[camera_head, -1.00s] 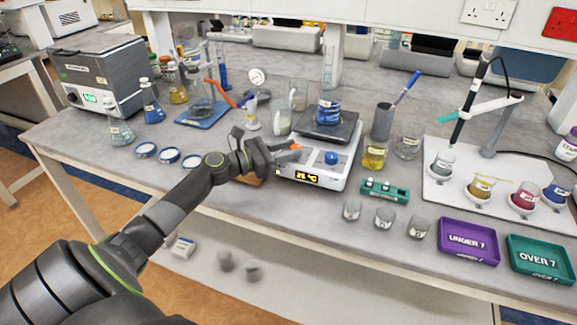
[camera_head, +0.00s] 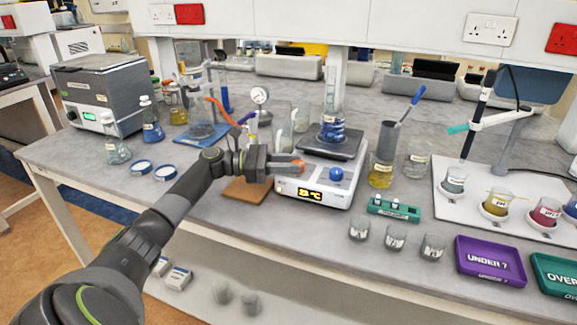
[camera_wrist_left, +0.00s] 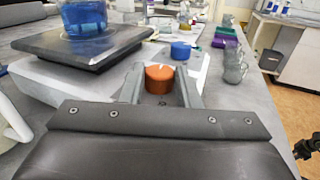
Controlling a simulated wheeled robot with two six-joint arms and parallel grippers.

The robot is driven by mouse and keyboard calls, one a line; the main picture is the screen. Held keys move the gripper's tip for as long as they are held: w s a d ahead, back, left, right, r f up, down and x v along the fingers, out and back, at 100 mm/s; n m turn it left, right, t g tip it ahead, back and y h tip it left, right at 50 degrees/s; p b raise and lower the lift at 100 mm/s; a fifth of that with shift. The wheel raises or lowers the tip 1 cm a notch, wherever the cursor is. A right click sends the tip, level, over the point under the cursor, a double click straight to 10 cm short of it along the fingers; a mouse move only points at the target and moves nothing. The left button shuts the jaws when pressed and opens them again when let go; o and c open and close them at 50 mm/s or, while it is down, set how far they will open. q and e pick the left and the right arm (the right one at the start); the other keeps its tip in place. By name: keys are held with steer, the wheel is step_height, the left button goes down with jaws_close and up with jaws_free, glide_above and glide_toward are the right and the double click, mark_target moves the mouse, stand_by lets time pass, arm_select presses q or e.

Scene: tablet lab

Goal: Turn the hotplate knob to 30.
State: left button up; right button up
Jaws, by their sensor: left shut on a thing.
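The hotplate (camera_head: 288,189) is a white unit with a dark top plate (camera_head: 330,143) and a lit display (camera_head: 311,194) on its front; the display reads something like 2x °C, too small to be sure. My left gripper (camera_head: 298,166) reaches in from the left over its front panel. In the left wrist view the gripper's fingers are shut on an orange knob (camera_wrist_left: 160,79), one finger on each side. A blue knob (camera_head: 336,174) sits to the right, free of the gripper; it also shows in the left wrist view (camera_wrist_left: 180,50).
A beaker of blue liquid (camera_head: 331,131) stands on the top plate. A brown board (camera_head: 248,190) lies left of the hotplate. A green rack (camera_head: 394,209), empty beakers (camera_head: 359,229) and a purple tray (camera_head: 490,260) are to the right.

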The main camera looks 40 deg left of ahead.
arm_select(q)
steer(key=o, duration=1)
steer(key=shift+c, duration=0.2)
steer(key=b+v, duration=0.2)
steer(key=v, duration=1.4)
steer(key=shift+a, duration=0.1)
steer(key=shift+s+a+b, duration=0.3)
steer(key=shift+a, duration=0.15)
arm_select(e)
steer(key=shift+w+f, duration=0.1)
steer(key=shift+f, duration=0.85)
steer(key=shift+w+d, duration=0.1)
steer(key=shift+w, duration=0.15)
